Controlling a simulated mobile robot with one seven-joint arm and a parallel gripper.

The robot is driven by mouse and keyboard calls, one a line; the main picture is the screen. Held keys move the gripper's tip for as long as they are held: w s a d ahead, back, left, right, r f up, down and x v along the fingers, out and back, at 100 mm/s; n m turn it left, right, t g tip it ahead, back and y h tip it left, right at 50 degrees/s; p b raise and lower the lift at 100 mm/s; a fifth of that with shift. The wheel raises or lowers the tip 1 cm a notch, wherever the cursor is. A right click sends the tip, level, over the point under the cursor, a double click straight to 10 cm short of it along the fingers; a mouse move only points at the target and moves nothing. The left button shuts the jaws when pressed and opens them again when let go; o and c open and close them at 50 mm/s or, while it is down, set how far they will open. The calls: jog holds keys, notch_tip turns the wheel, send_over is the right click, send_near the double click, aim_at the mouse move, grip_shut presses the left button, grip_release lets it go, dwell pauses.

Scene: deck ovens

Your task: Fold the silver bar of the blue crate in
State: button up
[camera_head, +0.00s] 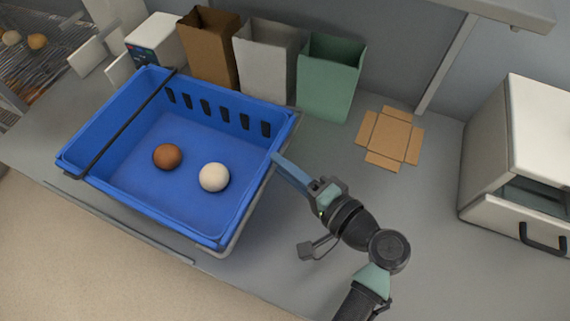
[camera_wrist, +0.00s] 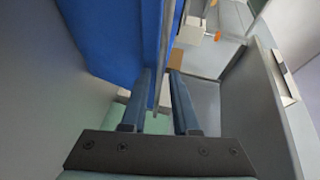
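The blue crate (camera_head: 120,190) stands on the grey counter. Its silver bar (camera_head: 259,195) runs along the outside of the right end, below the rim. A black bar (camera_head: 128,122) crosses the top near the left end. A brown ball-like item (camera_head: 167,156) and a white one (camera_head: 214,177) lie on the crate floor. My gripper (camera_head: 277,158) is at the crate's right rim, reaching from the right. In the wrist view, my gripper's fingers (camera_wrist: 161,88) are apart, with a thin grey edge between them beside the blue wall; whether they touch it is unclear.
Brown (camera_head: 209,50), white (camera_head: 264,65) and green (camera_head: 330,78) bags stand behind the crate. A flat cardboard piece (camera_head: 389,139) lies to the right. A white oven-like box (camera_head: 520,150) stands far right.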

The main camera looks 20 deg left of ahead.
grip_shut()
jog(key=shift+r, duration=0.15)
